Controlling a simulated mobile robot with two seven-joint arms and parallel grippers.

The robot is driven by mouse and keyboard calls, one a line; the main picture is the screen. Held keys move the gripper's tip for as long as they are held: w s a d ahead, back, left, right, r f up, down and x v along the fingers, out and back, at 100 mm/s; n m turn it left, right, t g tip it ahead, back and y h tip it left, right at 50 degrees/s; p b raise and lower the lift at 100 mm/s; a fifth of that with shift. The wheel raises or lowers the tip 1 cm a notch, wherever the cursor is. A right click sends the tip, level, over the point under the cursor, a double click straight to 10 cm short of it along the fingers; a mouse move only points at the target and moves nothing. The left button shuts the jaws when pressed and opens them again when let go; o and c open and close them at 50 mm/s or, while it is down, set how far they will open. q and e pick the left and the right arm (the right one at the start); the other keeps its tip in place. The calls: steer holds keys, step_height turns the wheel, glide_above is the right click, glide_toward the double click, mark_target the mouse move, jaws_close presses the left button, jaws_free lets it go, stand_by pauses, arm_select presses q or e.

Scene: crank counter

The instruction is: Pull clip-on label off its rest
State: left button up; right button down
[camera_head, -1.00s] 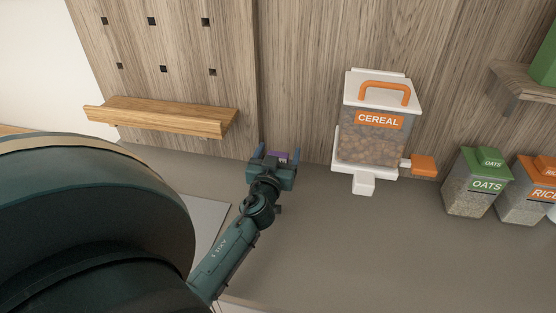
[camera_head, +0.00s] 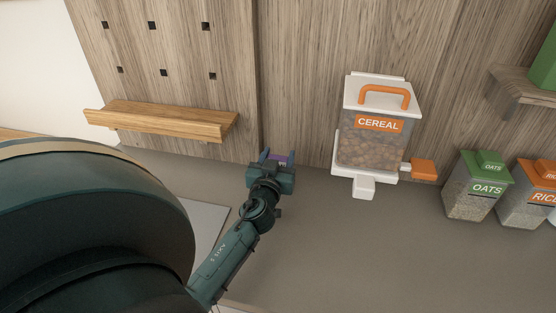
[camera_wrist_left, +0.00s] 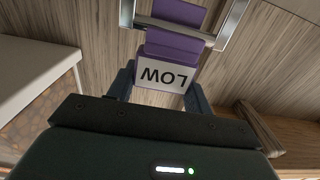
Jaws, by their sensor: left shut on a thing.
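The clip-on label is purple with a white face reading LOW, upside down in the left wrist view (camera_wrist_left: 163,76). In the head view the label (camera_head: 281,160) is small and partly hidden by the fingers. My left gripper (camera_head: 279,159) is shut on it, with one finger on each side, also in the left wrist view (camera_wrist_left: 160,88). A pale metal bar frame, apparently the rest (camera_wrist_left: 230,22), crosses the label's upper purple part. I cannot tell whether label and bar touch. My right gripper is not in view.
The cereal dispenser (camera_head: 372,143) stands to the right of the gripper, with an orange knob (camera_head: 423,169). The oats bin (camera_head: 476,188) and rice bin (camera_head: 527,200) stand further right. A wooden ledge (camera_head: 160,120) is on the wall at left. The counter (camera_head: 370,250) in front is clear.

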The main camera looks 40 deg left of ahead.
mark_target(278, 157)
arm_select(q)
step_height(278, 157, up, 14)
stand_by(1.1)
